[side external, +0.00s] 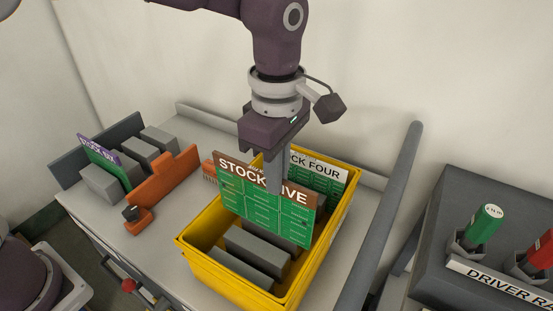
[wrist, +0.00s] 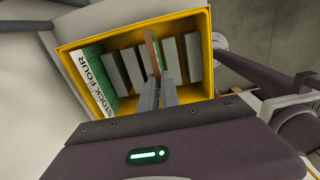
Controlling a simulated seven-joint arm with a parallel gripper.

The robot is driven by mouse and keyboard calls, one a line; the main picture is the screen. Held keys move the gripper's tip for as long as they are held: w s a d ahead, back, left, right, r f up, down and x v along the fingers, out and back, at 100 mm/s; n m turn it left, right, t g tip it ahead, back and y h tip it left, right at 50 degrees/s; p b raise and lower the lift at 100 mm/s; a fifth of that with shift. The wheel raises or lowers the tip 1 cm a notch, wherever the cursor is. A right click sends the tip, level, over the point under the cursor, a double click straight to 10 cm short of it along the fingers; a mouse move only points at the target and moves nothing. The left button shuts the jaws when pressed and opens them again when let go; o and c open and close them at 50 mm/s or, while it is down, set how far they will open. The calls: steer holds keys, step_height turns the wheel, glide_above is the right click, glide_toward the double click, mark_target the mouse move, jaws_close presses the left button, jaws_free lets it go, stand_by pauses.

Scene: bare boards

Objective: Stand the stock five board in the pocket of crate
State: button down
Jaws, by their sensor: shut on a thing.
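The stock five board (side external: 265,212) is green with a brown header lettered "STOCK FIVE", partly covered by my finger. My gripper (side external: 275,186) is shut on its upper middle and holds it roughly upright over the yellow crate (side external: 216,277). In the wrist view, the fingers of my gripper (wrist: 158,82) point down into the crate (wrist: 207,28), with the board (wrist: 152,52) nearly edge-on between them, among the grey dividers (wrist: 193,57). The board's lower edge is near the dividers (side external: 257,248) in the side view; I cannot tell how deep it sits.
A stock four board (side external: 325,168) with a white header stands at the crate's far end. On the left, a rack with grey blocks (side external: 103,184) holds a purple-headed board (side external: 105,160) beside an orange fixture (side external: 165,187). A grey rail (side external: 385,215) and driver rack (side external: 500,277) lie right.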

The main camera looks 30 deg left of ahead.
steer(key=shift+f, duration=4.4)
steer(key=c, duration=1.5)
jaws_free()
step_height(320, 180, up, 7)
steer(key=shift+r, duration=0.1)
